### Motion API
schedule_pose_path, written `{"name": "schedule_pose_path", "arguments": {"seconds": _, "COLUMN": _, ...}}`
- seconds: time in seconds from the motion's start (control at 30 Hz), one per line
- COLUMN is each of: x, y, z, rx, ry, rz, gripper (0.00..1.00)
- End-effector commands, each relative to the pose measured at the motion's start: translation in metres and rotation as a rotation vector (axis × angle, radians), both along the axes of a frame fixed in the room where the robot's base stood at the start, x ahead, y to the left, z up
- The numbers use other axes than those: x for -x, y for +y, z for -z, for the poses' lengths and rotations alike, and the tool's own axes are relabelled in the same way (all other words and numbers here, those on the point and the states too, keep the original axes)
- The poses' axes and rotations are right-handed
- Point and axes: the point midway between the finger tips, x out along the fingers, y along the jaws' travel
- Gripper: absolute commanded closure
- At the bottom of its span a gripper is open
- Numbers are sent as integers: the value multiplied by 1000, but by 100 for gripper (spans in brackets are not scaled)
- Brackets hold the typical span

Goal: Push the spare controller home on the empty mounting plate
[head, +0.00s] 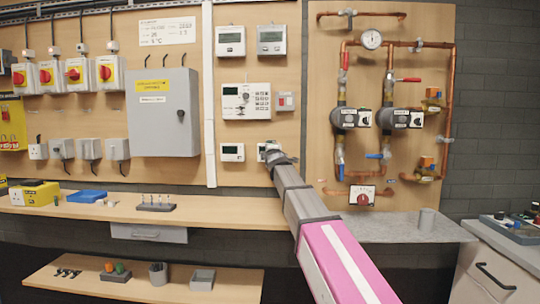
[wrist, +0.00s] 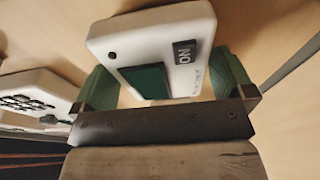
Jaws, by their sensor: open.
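The spare controller is a white box (wrist: 200,60) with a dark green screen and a dark ON switch, close up in the wrist view.
A similar white controller (head: 232,152) is just left of my gripper, and a larger keypad unit (head: 246,101) is above it. Copper pipes (head: 448,120) and pumps (head: 350,117) are on the board to the right. A shelf (head: 220,209) runs below.

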Motion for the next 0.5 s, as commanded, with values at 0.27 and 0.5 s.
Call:
{"name": "schedule_pose_path", "arguments": {"seconds": 0.27, "x": 5, "y": 0, "z": 0, "rx": 0, "ry": 0, "rz": 0, "gripper": 0}}
{"name": "schedule_pose_path", "arguments": {"seconds": 0.5, "x": 22, "y": 0, "z": 0, "rx": -1, "ry": 0, "rz": 0, "gripper": 0}}
